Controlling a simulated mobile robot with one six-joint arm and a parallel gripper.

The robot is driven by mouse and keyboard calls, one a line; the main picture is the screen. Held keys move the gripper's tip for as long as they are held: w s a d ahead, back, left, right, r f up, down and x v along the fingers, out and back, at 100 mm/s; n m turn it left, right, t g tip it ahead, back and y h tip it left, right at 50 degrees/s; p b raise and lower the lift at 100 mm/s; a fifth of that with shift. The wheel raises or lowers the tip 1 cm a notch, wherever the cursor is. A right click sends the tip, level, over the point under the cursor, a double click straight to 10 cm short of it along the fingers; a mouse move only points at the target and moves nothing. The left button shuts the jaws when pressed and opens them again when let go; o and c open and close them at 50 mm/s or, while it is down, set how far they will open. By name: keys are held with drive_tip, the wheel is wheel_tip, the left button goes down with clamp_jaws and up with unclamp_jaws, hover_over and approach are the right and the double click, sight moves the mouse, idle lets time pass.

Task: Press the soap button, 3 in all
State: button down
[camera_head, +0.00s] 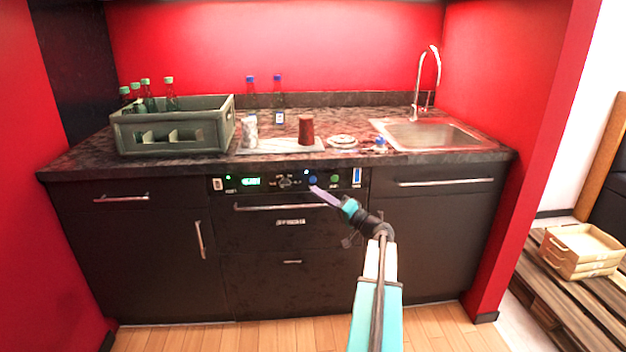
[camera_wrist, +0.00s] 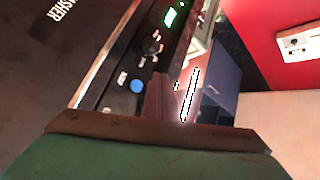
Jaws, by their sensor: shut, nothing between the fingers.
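The dishwasher's black control panel (camera_head: 264,184) carries a blue button (camera_head: 312,180) and a green button (camera_head: 335,179). The button labels are too small to read, so I cannot tell which one is the soap button. The blue button also shows in the wrist view (camera_wrist: 137,86), beside my fingers. My gripper (camera_head: 317,190) is shut and empty, its pinkish fingertips at the panel just below the blue button. In the wrist view its fingers (camera_wrist: 158,88) point along the panel's buttons. I cannot tell whether the tips touch the panel.
A green lit display (camera_head: 251,182) and a knob (camera_head: 285,183) sit left of the blue button. A drawer handle (camera_head: 270,208) runs below the panel. Above, the dark counter (camera_head: 350,164) holds a bottle crate (camera_head: 172,146), a brown cup (camera_head: 306,130) and a sink (camera_head: 430,135).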

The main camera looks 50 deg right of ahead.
drive_tip(key=shift+w+d, duration=0.8)
drive_tip(key=shift+w, duration=0.2)
drive_tip(key=shift+w+d, duration=0.8)
drive_tip(key=shift+w, duration=0.15)
drive_tip(key=shift+w+d+b, duration=0.5)
drive_tip(key=shift+w+b, duration=0.1)
drive_tip(key=shift+b, duration=0.45)
idle(1.5)
drive_tip(key=shift+s+a, duration=0.1)
idle(0.3)
drive_tip(key=shift+s+a+b, duration=0.45)
drive_tip(key=shift+s+b, duration=0.05)
drive_tip(key=shift+s, duration=0.05)
drive_tip(key=shift+s, duration=0.1)
drive_tip(key=shift+s+a+b, duration=0.9)
drive_tip(key=shift+s+a, duration=0.7)
drive_tip(key=shift+s, duration=0.2)
